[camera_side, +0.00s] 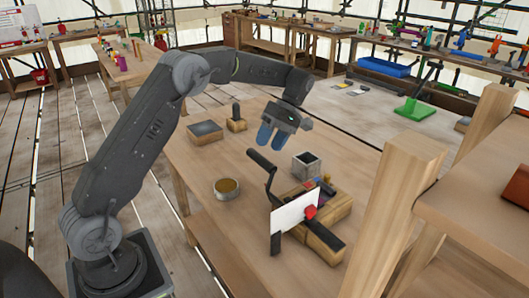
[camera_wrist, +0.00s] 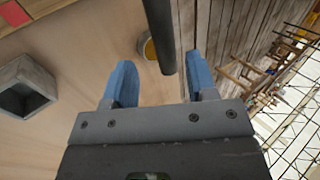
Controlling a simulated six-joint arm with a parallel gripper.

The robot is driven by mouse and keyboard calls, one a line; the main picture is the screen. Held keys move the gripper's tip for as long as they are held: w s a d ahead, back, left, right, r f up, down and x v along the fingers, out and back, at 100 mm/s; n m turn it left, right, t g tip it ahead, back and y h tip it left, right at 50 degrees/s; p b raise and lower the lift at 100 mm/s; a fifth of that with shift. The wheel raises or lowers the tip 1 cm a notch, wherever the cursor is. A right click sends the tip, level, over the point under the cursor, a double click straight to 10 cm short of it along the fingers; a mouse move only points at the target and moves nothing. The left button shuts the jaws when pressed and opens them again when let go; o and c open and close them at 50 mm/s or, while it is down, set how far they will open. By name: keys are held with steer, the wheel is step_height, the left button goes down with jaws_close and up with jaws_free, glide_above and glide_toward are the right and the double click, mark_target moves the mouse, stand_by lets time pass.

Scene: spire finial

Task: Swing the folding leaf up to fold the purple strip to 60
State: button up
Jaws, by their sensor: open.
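My gripper (camera_side: 268,138) has blue fingers and is open and empty, above the table near the top of a black cranked handle (camera_side: 262,162). In the wrist view my gripper (camera_wrist: 160,68) shows both fingers apart, with the black bar of the handle (camera_wrist: 161,35) lying between them in the picture; contact is not visible. The handle rises from a wooden bending fixture (camera_side: 333,211) with a white upright plate (camera_side: 294,217), a red knob (camera_side: 310,211) and black bars.
A grey open box (camera_side: 306,166) stands just behind the fixture, and a round tin (camera_side: 226,188) sits to its left. A grey tray (camera_side: 205,132) and a wooden block with a dark peg (camera_side: 236,122) are farther back. Wooden posts (camera_side: 398,200) stand at right. The table's left front is clear.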

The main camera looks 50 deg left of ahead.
steer(key=shift+v, duration=0.9)
steer(key=shift+c, duration=0.7)
steer(key=w+d+r+t+y, duration=0.1)
steer(key=r, duration=0.1)
steer(key=w+d+r+y, duration=0.1)
steer(key=w+r, duration=0.1)
steer(key=r, duration=0.1)
steer(key=w+d+r+t+y, duration=0.1)
steer(key=r, duration=0.1)
steer(key=shift+w+d+r+n+t+y, duration=0.15)
steer(key=shift+w+r+n+t+y, duration=0.15)
steer(key=shift+w, duration=0.1)
steer(key=c, duration=0.7)
jaws_close()
steer(key=s+x, duration=0.2)
steer(key=x, duration=1)
steer(key=shift+s+d, duration=0.2)
steer(key=shift+s, duration=0.15)
